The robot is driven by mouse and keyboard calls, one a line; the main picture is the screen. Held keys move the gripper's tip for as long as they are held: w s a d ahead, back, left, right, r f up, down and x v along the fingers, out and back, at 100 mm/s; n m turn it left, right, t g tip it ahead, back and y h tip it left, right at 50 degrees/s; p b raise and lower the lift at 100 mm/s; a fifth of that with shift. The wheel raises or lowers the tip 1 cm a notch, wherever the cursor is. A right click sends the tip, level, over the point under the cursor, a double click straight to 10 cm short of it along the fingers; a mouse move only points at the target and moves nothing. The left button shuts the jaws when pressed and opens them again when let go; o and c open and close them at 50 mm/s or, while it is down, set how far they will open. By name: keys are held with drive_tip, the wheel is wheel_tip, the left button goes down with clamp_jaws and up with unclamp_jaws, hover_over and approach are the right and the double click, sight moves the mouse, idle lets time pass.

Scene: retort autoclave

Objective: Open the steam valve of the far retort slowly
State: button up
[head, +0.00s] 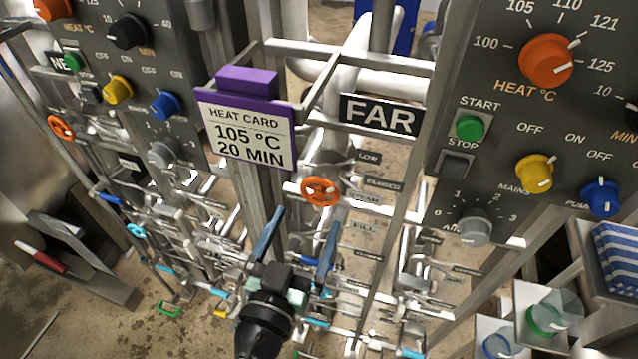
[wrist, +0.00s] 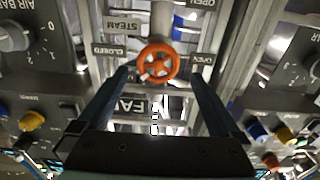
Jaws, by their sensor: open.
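The steam valve (head: 320,191) of the far retort is an orange handwheel with spokes, on a pipe below the FAR sign (head: 380,115). In the wrist view the orange wheel (wrist: 158,62) sits near the middle, with upside-down STEAM, CLOSED and OPEN labels around it. My gripper (head: 309,211) is open and empty, its two blue-grey fingers pointing toward the wheel. In the wrist view my gripper (wrist: 158,72) has a fingertip on each side of the wheel, with gaps visible. How far the tips are from it in depth I cannot tell.
The far control panel (head: 500,160), with orange, yellow and blue knobs, stands at right. The near panel (head: 100,70) and another orange wheel (head: 61,127) are at left. A purple heat card (head: 247,135) reads 105 °C, 20 MIN. Posts, pipes and small levers crowd the wheel.

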sight(318, 199)
drive_tip(key=p+x, duration=0.2)
drive_tip(key=x, duration=0.6)
drive_tip(key=shift+s+d, duration=0.1)
drive_tip(key=c, duration=1.1)
drive_tip(key=shift+f, duration=0.1)
drive_tip(key=shift+c, duration=0.2)
